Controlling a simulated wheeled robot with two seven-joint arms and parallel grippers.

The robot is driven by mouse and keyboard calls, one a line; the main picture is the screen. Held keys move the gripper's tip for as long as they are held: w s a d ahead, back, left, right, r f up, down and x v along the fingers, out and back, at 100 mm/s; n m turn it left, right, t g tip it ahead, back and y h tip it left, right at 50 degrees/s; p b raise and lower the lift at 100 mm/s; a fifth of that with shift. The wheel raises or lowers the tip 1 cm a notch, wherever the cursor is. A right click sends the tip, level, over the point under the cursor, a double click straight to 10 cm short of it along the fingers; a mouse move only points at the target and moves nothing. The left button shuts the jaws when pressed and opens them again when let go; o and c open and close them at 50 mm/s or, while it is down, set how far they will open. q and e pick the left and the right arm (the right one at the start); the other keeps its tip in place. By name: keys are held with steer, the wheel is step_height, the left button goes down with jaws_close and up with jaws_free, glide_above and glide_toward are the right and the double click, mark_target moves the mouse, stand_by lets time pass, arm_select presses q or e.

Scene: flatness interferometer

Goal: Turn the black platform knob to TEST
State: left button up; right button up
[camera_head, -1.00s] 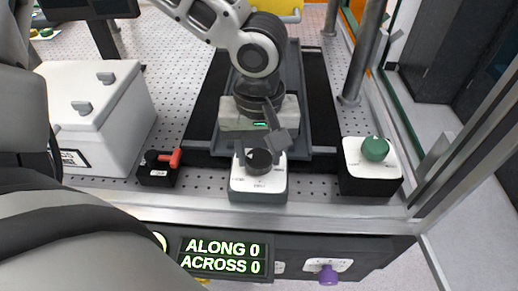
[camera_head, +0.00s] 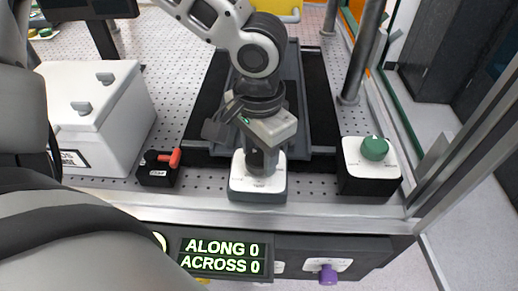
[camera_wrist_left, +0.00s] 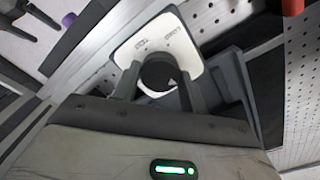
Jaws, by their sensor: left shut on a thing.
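The black platform knob (camera_head: 255,160) sits on a white plate (camera_head: 238,184) on a dark base at the front middle of the perforated table. My left gripper (camera_head: 262,166) comes down over the knob, with its fingers shut around it. In the left wrist view the round black knob (camera_wrist_left: 158,73) shows between the two fingertips (camera_wrist_left: 160,82). The plate's labels are too small and blurred to read, so I cannot tell the knob's setting. In the head view the gripper hides much of the knob.
A green knob (camera_head: 374,148) on a white-topped black box stands to the right. A red-handled switch (camera_head: 173,158) and a white box (camera_head: 95,108) stand to the left. Below, a display (camera_head: 222,256) reads ALONG 0, ACROSS 0, beside a purple knob (camera_head: 328,274).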

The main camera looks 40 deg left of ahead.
arm_select(q)
steer(key=m, duration=0.5)
steer(key=shift+m, duration=0.3)
steer(key=m, duration=0.9)
steer(key=shift+m, duration=0.4)
steer(key=m, duration=0.5)
steer(key=shift+m, duration=0.3)
steer(key=m, duration=0.4)
steer(key=shift+r+m, duration=0.1)
steer(key=shift+m, duration=0.2)
steer(key=m, duration=1)
steer(key=shift+m, duration=0.4)
steer(key=m, duration=0.5)
